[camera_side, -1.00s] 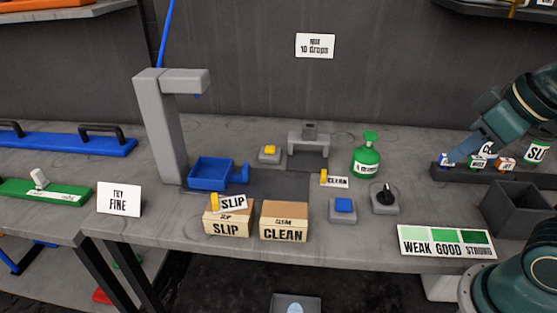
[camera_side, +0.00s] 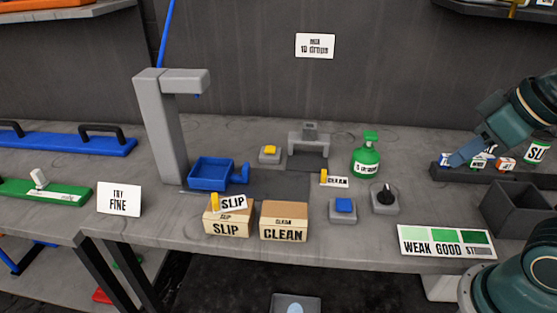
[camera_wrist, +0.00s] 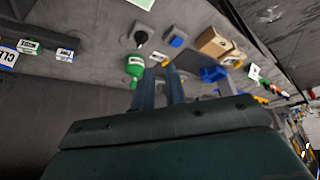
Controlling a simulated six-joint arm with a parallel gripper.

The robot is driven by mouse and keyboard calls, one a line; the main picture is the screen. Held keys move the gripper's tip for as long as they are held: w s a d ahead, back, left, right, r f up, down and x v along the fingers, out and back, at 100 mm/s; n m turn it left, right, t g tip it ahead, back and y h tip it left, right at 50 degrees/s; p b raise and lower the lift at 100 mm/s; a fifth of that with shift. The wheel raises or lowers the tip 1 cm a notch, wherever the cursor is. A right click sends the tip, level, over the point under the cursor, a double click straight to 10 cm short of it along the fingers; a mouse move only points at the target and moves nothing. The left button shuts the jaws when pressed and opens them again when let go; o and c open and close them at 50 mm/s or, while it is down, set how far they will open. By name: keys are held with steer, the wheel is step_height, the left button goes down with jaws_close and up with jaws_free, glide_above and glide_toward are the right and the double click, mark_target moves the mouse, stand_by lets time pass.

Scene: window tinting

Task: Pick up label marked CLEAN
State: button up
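The small white label marked CLEAN (camera_side: 337,182) lies on the bench in front of the grey stand, with a yellow tab (camera_side: 323,177) at its left end. My gripper (camera_side: 458,158) is far to its right in the side view, in front of the row of small marked blocks. In the wrist view the two blue fingers (camera_wrist: 161,78) are apart with nothing seen held. A yellow piece (camera_wrist: 166,62) shows beyond their tips, probably the tab. A cardboard box marked CLEAN (camera_side: 283,234) stands at the bench's front edge.
A green pump bottle (camera_side: 366,160) stands between my gripper and the label. A knob (camera_side: 385,203) and blue button (camera_side: 344,205) are in front. The SLIP box (camera_side: 228,229) carries a SLIP label (camera_side: 233,202). A blue tray (camera_side: 208,174) is left, a dark bin (camera_side: 515,212) right.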

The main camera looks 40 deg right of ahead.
steer(key=o, duration=0.5)
steer(key=shift+c, duration=0.2)
steer(key=shift+w, duration=0.1)
steer(key=m+g, duration=0.6)
steer(key=m, duration=0.4)
glide_above(325, 171)
step_height(325, 171, down, 8)
steer(key=shift+f, duration=0.25)
steer(key=shift+a, duration=0.1)
steer(key=shift+n, duration=0.3)
steer(key=shift+f, duration=4.3)
